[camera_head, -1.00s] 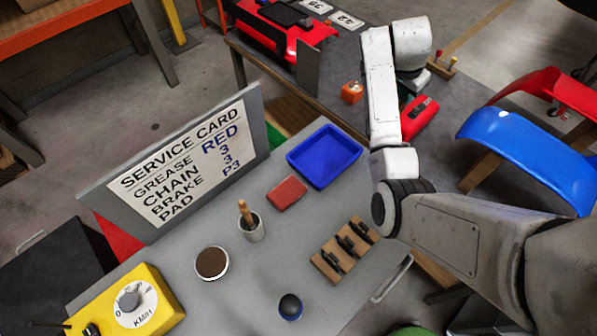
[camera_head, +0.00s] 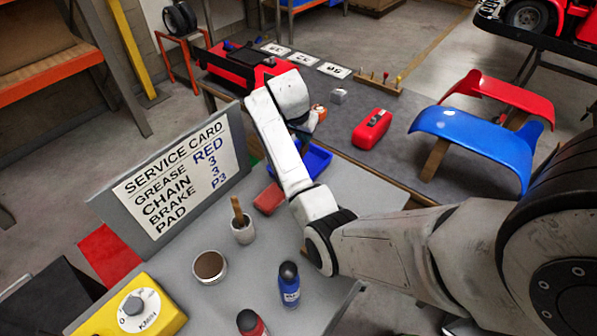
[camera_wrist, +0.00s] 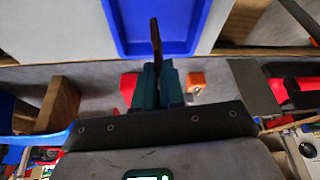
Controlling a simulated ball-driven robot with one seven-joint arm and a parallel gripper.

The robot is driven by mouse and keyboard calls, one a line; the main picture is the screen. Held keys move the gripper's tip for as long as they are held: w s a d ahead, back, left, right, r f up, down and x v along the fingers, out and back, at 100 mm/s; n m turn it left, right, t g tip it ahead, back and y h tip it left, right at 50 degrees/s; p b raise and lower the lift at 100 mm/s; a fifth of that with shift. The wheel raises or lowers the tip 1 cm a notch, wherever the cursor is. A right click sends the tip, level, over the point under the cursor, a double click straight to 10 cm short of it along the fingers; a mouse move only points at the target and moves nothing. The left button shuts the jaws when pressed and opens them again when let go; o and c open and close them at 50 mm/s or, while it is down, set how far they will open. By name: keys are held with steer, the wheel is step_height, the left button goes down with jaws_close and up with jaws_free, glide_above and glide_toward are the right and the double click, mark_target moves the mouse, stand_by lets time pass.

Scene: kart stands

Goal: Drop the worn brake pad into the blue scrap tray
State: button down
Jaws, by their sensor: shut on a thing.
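My gripper (camera_wrist: 158,75) is shut on a thin dark piece, seemingly the worn brake pad (camera_wrist: 156,34), seen edge-on in the wrist view. The pad sticks out past the teal fingers and overlaps the blue scrap tray (camera_wrist: 202,12) in that view. I cannot tell the height between them. In the head view the blue scrap tray (camera_head: 320,161) is at the table's far end, partly hidden by my arm. The fingers and pad are mostly hidden there behind my wrist.
A red block (camera_head: 268,199) lies near the tray, with a brush cup (camera_head: 243,230) and grease tin (camera_head: 210,266) nearer. A blue bottle (camera_head: 289,285) and red bottle (camera_head: 250,323) stand in front. The service card board (camera_head: 180,185) rises at left. An orange block (camera_head: 319,112) sits beyond.

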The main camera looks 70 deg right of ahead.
mark_target(303, 143)
steer(key=shift+f+b, duration=1.9)
steer(key=shift+f, duration=0.4)
steer(key=shift+r, duration=0.1)
steer(key=c, duration=1.1)
jaws_free()
steer(key=shift+c, duration=0.2)
steer(key=shift+r, duration=0.1)
steer(key=p+v, duration=0.5)
steer(key=v, duration=0.5)
steer(key=shift+r, duration=0.25)
steer(key=shift+s, duration=0.15)
